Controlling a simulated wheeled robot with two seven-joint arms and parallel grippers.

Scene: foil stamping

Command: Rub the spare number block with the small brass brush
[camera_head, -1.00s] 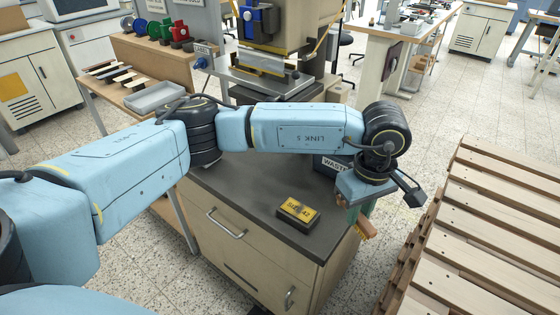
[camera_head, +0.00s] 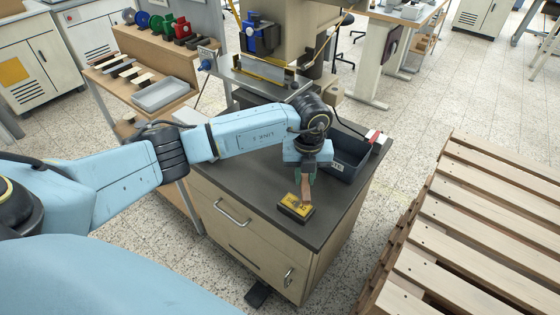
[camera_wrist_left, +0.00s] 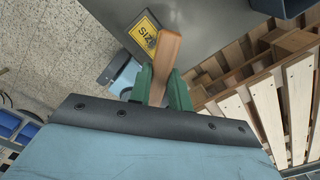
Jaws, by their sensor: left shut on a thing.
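The number block (camera_head: 290,212) is a small dark block with a yellow label, lying on the dark top of the cabinet near its front right. Its yellow label also shows in the left wrist view (camera_wrist_left: 142,32). My left gripper (camera_head: 306,176) has green fingers and is shut on the brush (camera_head: 306,192), whose wooden body points down at the block. In the left wrist view, the brush (camera_wrist_left: 165,55) sits between the fingers and overlaps the label's edge. Its bristles are hidden, so I cannot tell whether they touch the block. My right gripper is out of view.
A dark waste bin (camera_head: 350,160) stands just behind and right of my left gripper. The cabinet top (camera_head: 250,185) is clear left of the block. A wooden pallet (camera_head: 470,230) lies to the right. A press (camera_head: 290,40) stands behind.

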